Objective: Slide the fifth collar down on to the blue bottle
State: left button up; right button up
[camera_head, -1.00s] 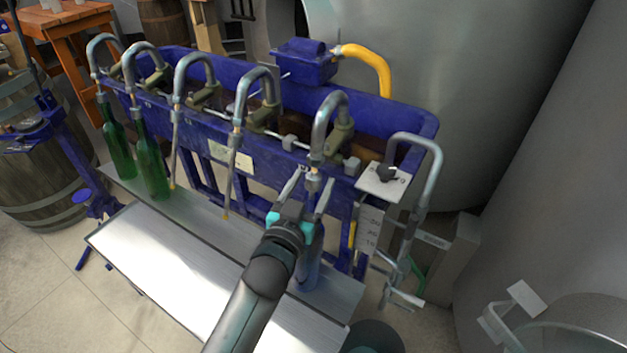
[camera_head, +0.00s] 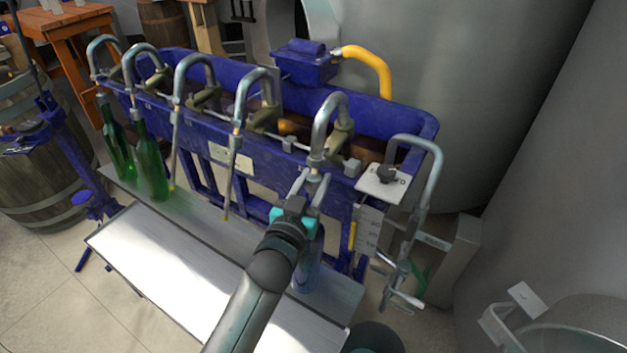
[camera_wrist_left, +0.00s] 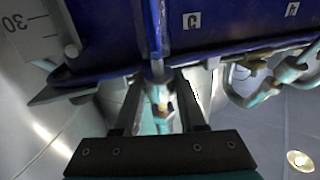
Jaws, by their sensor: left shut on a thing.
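The blue bottle (camera_head: 307,273) stands upright on the metal shelf under the fifth spout (camera_head: 329,112), partly behind my left gripper. My left gripper (camera_head: 315,178) reaches up from below and is shut on the fifth collar (camera_head: 314,176), on the tube above the bottle. In the left wrist view, the two fingers (camera_wrist_left: 160,82) stand on either side of the collar (camera_wrist_left: 158,96), which looks small and greyish. The bottle's mouth is hidden by my gripper, so I cannot tell whether the collar touches it. My right gripper is out of view.
Two green bottles (camera_head: 151,168) stand under the left spouts. Two bare filling tubes (camera_head: 230,175) hang between them and my arm. The blue filler trough (camera_head: 405,125) runs behind. A bent pipe (camera_head: 432,180) and a white plate with a black knob (camera_head: 383,183) are at right.

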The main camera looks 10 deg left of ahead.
pick_arm(q)
jog(key=shift+s+a+f+b, duration=0.15)
jog(key=shift+f+b, duration=0.45)
jog(key=shift+f, duration=0.6)
jog(key=o, duration=0.8)
jog(key=shift+r, duration=0.1)
jog(key=shift+c, duration=0.2)
jog(key=shift+s, duration=0.15)
jog(key=s+a+p, duration=0.1)
jog(key=s, duration=1.4)
jog(key=shift+a, duration=0.4)
